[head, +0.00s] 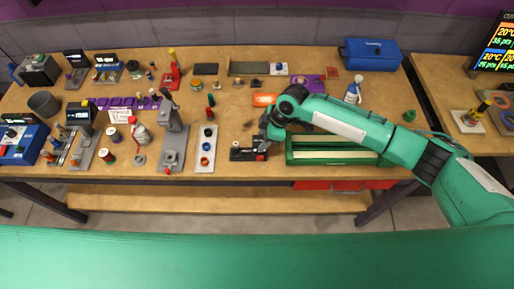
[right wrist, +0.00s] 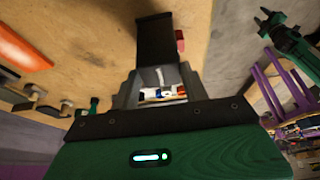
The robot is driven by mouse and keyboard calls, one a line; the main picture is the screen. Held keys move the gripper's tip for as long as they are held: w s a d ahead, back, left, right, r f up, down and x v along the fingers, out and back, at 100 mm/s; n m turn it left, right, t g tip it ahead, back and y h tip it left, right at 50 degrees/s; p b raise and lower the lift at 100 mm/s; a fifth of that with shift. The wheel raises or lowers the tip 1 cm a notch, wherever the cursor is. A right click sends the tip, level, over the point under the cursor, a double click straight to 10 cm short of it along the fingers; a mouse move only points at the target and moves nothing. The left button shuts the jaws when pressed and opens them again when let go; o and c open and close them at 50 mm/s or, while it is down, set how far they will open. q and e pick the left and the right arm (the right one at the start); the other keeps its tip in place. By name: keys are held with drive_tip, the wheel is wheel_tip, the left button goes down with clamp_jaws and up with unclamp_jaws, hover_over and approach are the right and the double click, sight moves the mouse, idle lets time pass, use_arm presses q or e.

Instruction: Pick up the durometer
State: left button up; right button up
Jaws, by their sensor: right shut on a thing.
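My right gripper (head: 264,140) reaches in from the right and is low over the front middle of the bench, at a dark block-like stand (head: 243,154) with a small red part. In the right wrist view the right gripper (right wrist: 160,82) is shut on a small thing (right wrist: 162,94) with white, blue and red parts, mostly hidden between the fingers. I take it for the durometer, but cannot make out its shape. The dark stand (right wrist: 155,35) shows just beyond the fingertips in that view; I cannot tell whether the held thing touches it. My left gripper is not in view.
A green open tray (head: 330,157) lies right of the gripper, under my forearm. An orange piece (head: 265,100) lies behind. The bench's front edge is close.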

clamp_jaws()
drive_tip(key=shift+r, duration=0.1)
drive_tip(key=shift+w+r, duration=0.1)
drive_tip(key=shift+r, duration=0.45)
wheel_tip(320, 180, up, 19)
drive_tip(key=b, duration=0.5)
drive_tip(key=shift+f, duration=0.25)
drive_tip(key=shift+f+b, duration=2.8)
drive_tip(key=shift+f, duration=7.1)
